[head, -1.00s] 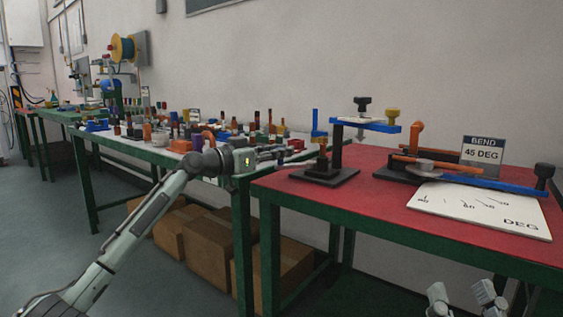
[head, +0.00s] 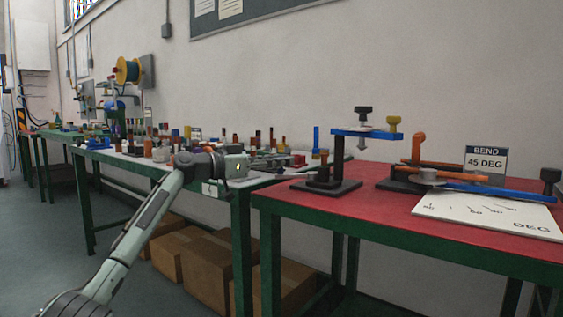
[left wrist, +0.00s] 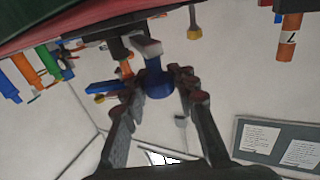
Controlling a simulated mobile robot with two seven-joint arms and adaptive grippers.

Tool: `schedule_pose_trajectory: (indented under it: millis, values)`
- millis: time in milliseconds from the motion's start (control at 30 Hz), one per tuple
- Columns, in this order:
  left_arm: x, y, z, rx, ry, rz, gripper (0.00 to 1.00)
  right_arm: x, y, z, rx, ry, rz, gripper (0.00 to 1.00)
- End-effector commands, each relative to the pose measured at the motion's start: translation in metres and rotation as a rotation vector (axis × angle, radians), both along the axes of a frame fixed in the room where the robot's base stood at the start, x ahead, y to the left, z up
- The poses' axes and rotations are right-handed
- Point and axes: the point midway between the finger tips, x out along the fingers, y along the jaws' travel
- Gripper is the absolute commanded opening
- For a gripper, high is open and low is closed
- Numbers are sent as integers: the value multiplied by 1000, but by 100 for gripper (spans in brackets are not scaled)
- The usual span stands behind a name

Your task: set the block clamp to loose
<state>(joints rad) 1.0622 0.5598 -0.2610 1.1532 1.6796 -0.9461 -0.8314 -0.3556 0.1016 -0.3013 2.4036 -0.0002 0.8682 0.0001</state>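A clamp-like stand (head: 337,160) with a black base is on the red table (head: 400,220); I take it for the block clamp. It has a level blue bar (head: 366,133), a black knob (head: 363,111) on top and a yellow knob (head: 393,121) at its right end. A thin blue upright (head: 316,138) with a yellow part rises at its left. My left gripper (head: 290,161) points right, left of the stand. In the left wrist view, tilted upside down, its fingers (left wrist: 150,92) are apart, with a blue piece (left wrist: 157,80) showing between them; contact cannot be told. My right gripper is out of view.
A bender with an orange handle (head: 418,147) and a "BEND 45 DEG" sign (head: 486,163) stand right of the stand, behind a white angle plate (head: 490,213). A white-topped bench (head: 130,158) holds many small parts. Cardboard boxes (head: 205,262) lie below.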

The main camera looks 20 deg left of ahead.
Motion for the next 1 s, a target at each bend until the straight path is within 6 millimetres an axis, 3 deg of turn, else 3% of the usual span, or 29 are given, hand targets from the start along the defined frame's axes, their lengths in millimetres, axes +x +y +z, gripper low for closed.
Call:
schedule_pose_trajectory:
  millis: [33, 133, 567, 1000]
  values:
    - [0, 1, -1, 0, 1, 3, 35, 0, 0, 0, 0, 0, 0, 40]
    - [0, 1, 0, -1, -1, 3, 47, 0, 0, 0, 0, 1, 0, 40]
    - [-7, 9, 1, -2, -4, 5, 48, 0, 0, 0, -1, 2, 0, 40]
    - [-69, 69, 1, 0, -1, 5, 48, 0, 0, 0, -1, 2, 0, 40]
